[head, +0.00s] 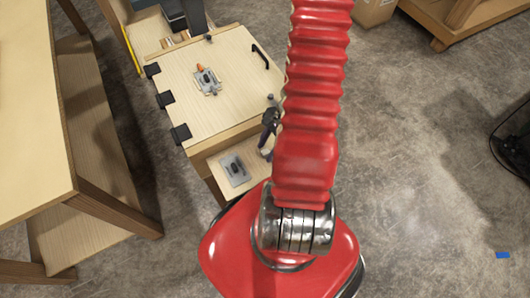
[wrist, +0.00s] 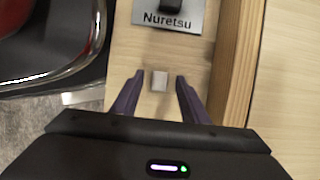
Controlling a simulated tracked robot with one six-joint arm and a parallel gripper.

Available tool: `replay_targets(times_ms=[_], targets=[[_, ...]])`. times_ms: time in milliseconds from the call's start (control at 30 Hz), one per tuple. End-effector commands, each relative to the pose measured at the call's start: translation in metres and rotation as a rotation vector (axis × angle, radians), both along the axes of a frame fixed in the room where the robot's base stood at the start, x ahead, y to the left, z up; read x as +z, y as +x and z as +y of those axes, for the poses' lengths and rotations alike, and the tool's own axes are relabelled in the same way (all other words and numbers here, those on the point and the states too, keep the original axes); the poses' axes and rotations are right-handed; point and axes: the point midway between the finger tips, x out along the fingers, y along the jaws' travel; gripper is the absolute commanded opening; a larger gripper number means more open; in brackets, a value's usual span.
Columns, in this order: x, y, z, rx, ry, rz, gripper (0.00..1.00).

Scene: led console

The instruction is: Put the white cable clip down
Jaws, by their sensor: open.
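The white cable clip (wrist: 159,82) is a small pale block in the wrist view. It appears to rest on the light wooden shelf (wrist: 150,52), between my fingertips. My gripper (wrist: 160,77) has its two purple fingers spread, with a gap on each side of the clip. In the head view my gripper (head: 266,150) is a dark and purple shape over the lower shelf, partly behind my red arm. I cannot make out the clip there.
A grey plate marked "Nuretsu" (wrist: 168,18) with a dark part on it lies just beyond the clip. A wooden edge (wrist: 238,60) runs along the right. In the head view, a panel (head: 225,95) with a metal latch (head: 207,81) and black handle (head: 260,56) stands above the shelf.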

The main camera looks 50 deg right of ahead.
Motion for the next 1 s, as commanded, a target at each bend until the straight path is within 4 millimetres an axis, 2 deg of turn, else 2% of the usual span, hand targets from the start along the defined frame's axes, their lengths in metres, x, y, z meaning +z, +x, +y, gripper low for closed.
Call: replay_targets(times_ms=[400, 1000], targets=[[0.0003, -0.0002, -0.0002, -0.001, 0.000, 0.000, 0.41], [0.0003, -0.0002, -0.0003, -0.001, 0.001, 0.000, 0.00]])
